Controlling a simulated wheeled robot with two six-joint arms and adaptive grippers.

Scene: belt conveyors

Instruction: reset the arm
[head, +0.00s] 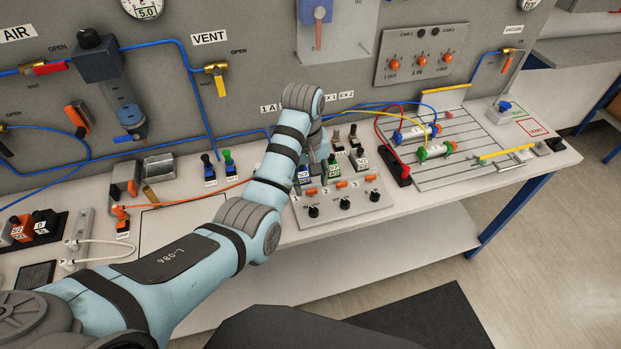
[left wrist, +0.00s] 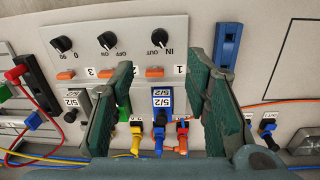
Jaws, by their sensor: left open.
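My left arm (head: 190,262) reaches from the lower left over the bench to the row of valves in the middle. Its left gripper (head: 318,150) is partly hidden behind its own wrist in the head view. In the left wrist view the two green-padded fingers of the gripper (left wrist: 160,64) stand apart. Between them shows a blue valve (left wrist: 162,98) labelled 5/2; I cannot tell whether a finger touches it. A green valve (left wrist: 123,105) is close to the left finger. My right gripper is in neither view.
A switch box (head: 343,212) with black knobs and orange connectors stands in front of the valves. A slotted plate (head: 462,128) with two cylinders and coloured tubes lies to the right. An upright grey panel (head: 255,60) with blue air lines rises behind. Open floor (head: 555,240) is at right.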

